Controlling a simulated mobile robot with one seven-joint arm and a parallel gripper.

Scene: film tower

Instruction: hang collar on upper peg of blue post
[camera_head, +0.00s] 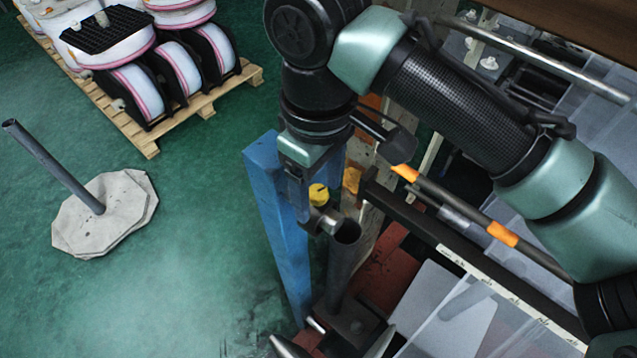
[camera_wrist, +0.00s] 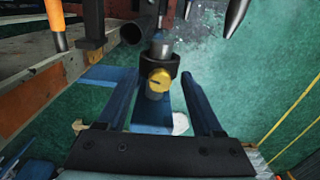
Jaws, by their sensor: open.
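The blue post (camera_head: 277,215) stands upright in the middle of the head view. A short grey peg (camera_wrist: 160,47) juts from it. The dark collar (camera_wrist: 159,65) with a yellow knob (camera_wrist: 158,80) is around this peg in the wrist view. The yellow knob (camera_head: 318,194) also shows above the peg tip in the head view. My gripper (camera_wrist: 159,88) is open, its two fingers on either side of the knob and apart from it. Where the peg meets the post is hidden by my gripper. I cannot tell whether this is the upper peg.
A dark open pipe (camera_head: 343,262) stands close right of the peg. A rack bar with orange bands (camera_head: 502,234) and clear bins (camera_head: 455,310) lie to the right. A pallet (camera_head: 150,142) of reels and a rod on a pale base (camera_head: 105,220) are left. Green floor between is free.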

